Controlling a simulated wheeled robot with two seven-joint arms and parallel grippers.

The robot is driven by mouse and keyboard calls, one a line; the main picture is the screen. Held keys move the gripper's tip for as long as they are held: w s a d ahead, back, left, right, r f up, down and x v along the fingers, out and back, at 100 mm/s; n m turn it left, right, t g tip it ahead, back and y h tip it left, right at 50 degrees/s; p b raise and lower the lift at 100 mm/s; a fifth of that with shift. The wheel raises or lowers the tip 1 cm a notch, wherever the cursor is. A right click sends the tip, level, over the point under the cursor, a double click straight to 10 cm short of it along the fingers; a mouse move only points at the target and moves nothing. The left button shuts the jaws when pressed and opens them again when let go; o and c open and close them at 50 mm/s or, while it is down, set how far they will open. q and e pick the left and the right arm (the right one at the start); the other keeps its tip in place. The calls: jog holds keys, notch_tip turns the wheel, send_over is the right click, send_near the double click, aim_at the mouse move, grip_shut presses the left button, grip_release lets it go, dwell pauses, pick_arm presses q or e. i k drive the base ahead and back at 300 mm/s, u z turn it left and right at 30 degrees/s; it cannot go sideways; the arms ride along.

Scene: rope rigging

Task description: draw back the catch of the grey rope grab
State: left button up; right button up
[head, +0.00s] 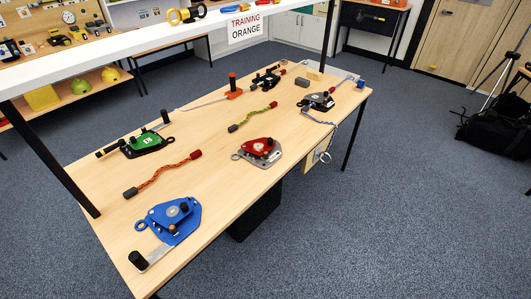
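The rope grab that looks grey (316,100) lies toward the far right end of the wooden table in the head view. It has a grey plate with dark parts and a small dark knob. It is too small to make out its catch or tell how the catch stands. Neither of my grippers is in view.
A blue device (165,222), a green one (150,141), a red one (255,147) and a black one (264,78) lie on the table (208,163). An orange rope (163,176) and a green rope (253,117) lie between them. A white shelf (110,42) crosses above the back.

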aim_at(266, 156)
jog(key=z, duration=2.35)
jog(key=k, duration=0.65)
jog(key=u, duration=0.8)
